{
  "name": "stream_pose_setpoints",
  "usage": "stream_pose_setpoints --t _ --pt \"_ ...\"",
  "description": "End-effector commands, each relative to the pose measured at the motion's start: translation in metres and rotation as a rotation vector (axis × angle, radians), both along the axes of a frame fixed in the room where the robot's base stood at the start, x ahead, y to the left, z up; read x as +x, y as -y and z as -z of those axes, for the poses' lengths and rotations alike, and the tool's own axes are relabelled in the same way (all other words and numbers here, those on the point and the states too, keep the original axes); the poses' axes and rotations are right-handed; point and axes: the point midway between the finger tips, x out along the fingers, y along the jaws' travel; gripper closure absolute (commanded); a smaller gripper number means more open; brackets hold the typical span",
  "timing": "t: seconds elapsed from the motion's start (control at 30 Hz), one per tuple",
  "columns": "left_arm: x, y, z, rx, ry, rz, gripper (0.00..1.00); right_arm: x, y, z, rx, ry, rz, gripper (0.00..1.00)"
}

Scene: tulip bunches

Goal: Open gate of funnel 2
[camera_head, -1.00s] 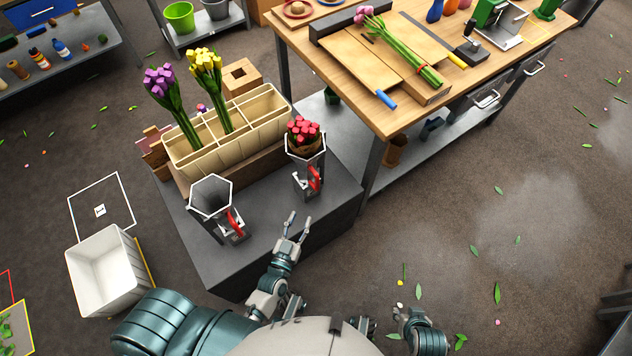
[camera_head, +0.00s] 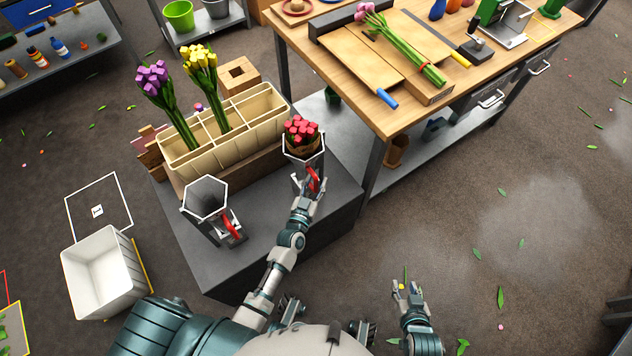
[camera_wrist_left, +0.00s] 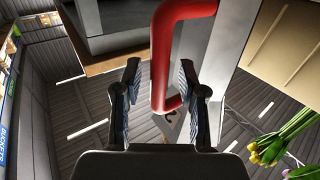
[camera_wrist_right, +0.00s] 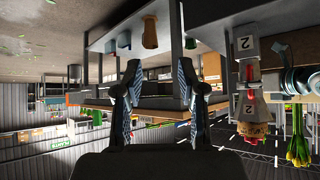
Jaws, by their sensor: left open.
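Funnel 2 (camera_head: 308,160) is the right-hand grey funnel on the dark stand, with a bunch of red tulips (camera_head: 301,128) in it. Its red gate handle (camera_head: 315,179) is on the front. A "2" marking (camera_wrist_right: 249,107) shows on it in the right wrist view. My left gripper (camera_head: 307,188) is open at this handle. In the left wrist view the red handle (camera_wrist_left: 160,70) lies between the parted fingers (camera_wrist_left: 159,92); contact cannot be told. My right gripper (camera_head: 403,288) is open and empty, low above the floor; its fingers are apart in its wrist view (camera_wrist_right: 155,92).
The other funnel (camera_head: 206,200), empty, with its own red handle (camera_head: 230,227), stands left on the stand. A beige divided box (camera_head: 226,140) with purple and yellow tulips is behind. A wooden workbench (camera_head: 395,120) is at right. A white bin (camera_head: 98,275) is on the floor at left.

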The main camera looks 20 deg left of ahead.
Motion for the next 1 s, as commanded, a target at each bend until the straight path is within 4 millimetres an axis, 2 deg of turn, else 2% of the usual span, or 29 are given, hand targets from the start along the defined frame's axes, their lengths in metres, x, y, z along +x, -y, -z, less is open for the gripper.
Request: stream_pose_setpoints --t 0.1,0.27,0.63,1.0 --pt "-0.0001 0.0000 -0.0001 0.000 0.000 0.000 0.59 0.0003 -0.0001 0.0001 0.000 -0.001 0.000 0.60" --pt "-0.0002 0.0000 0.0000 0.000 0.000 0.000 0.99 0.0006 0.0002 0.0007 0.000 -0.002 0.000 0.60" --pt "-0.0002 -0.0001 -0.0003 0.001 0.000 0.000 1.00 0.0001 0.0006 0.0005 -0.002 -0.008 0.001 0.60" --pt "0.0001 0.0008 -0.0003 0.001 0.000 0.001 1.00 -0.0091 0.0039 0.0045 -0.017 -0.065 0.003 0.60"
